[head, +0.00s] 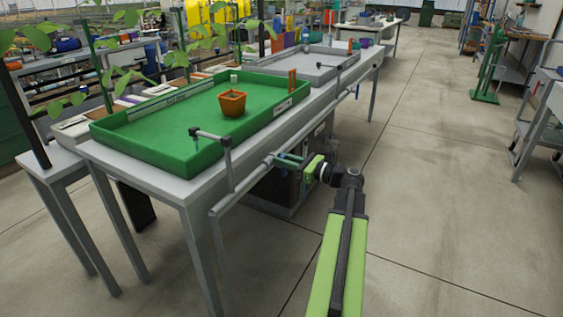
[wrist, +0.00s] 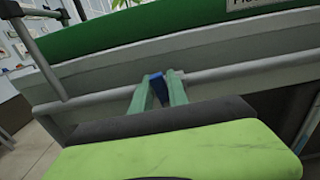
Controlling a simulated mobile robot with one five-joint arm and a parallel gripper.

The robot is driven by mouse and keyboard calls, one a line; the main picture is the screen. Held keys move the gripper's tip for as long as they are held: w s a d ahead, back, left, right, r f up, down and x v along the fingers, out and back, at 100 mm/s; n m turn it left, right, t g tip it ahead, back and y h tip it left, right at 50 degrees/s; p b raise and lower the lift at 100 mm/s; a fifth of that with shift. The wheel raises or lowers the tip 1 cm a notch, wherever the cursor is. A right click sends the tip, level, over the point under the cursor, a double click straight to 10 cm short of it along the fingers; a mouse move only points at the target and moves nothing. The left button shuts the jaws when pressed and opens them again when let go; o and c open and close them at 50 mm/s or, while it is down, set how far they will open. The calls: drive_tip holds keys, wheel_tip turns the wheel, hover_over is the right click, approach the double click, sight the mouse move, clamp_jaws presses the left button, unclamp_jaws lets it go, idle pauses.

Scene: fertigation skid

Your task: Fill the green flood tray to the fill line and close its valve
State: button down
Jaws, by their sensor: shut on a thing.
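The green flood tray (head: 150,150) sits on the near end of a grey bench. An orange pot (head: 232,103) stands in it. A grey spout (head: 210,135) rises from the pipe along the bench front and reaches over the tray's near wall; I cannot make out flowing water, the water level or the fill line. My gripper (head: 285,160) is at the pipe in front of the tray. In the wrist view my gripper (wrist: 160,90) is shut on a small blue valve handle (wrist: 155,80) at the pipe. The fingers hide part of the handle.
A grey tray (head: 300,68) with its own spout sits farther along the bench. The pipe (head: 240,193) runs along the bench edge, close to my gripper. Dark boxes stand beneath the bench. The concrete floor (head: 430,150) to the right is clear; a cart stands at far right.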

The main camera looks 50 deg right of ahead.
drive_tip(key=shift+d+f+n, duration=0.1)
drive_tip(key=shift+f+n, duration=0.05)
drive_tip(key=shift+n, duration=0.15)
drive_tip(key=n, duration=0.3)
drive_tip(key=shift+s+a+f+n, duration=0.1)
drive_tip(key=shift+s+a+n, duration=0.05)
drive_tip(key=shift+a+n, duration=0.2)
drive_tip(key=shift+s+a+f+n+b, duration=0.1)
drive_tip(key=shift+a+n+b, duration=0.1)
drive_tip(key=shift+n, duration=0.6)
drive_tip(key=shift+a+f+n+b, duration=0.1)
drive_tip(key=shift+a+n, duration=0.1)
drive_tip(key=shift+n, duration=0.55)
drive_tip(key=c, duration=1.4)
unclamp_jaws()
drive_tip(key=shift+o, duration=0.2)
drive_tip(key=shift+r, duration=0.1)
